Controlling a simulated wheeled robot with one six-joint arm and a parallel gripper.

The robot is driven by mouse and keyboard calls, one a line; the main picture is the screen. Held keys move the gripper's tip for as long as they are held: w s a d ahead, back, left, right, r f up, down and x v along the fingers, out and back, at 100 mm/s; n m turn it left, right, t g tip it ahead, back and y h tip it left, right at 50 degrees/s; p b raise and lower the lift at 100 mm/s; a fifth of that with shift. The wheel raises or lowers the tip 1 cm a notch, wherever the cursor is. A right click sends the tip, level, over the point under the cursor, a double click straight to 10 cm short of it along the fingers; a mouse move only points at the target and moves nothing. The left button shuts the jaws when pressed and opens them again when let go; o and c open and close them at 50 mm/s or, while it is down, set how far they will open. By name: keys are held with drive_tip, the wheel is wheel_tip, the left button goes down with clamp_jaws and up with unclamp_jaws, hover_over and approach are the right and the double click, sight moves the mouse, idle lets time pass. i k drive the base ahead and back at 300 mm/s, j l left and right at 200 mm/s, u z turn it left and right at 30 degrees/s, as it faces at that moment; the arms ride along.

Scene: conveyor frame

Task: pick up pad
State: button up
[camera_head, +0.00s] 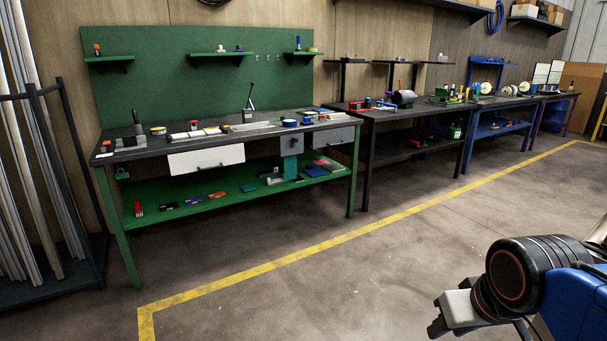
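I cannot tell for certain which thing is the pad. Several small flat pieces lie on the green lower shelf (235,202) of the green workbench, among them a purple one (194,201), an orange one (217,194), a teal one (249,187) and a pink one (322,163). Pale flat pieces (197,133) lie on the dark bench top (160,148). My gripper (437,322) is at the lower right, above the floor and well apart from the benches. Its fingertips are small and partly hidden, so its opening is unclear. I see nothing held.
A white drawer (206,159) sticks out under the green bench top. A black bench (390,151) and a blue bench (500,127) stand to the right. A dark rack (75,180) with long bars stands left. The floor (330,275) around the yellow line is clear.

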sight(306, 120)
drive_tip(key=i, duration=1.95)
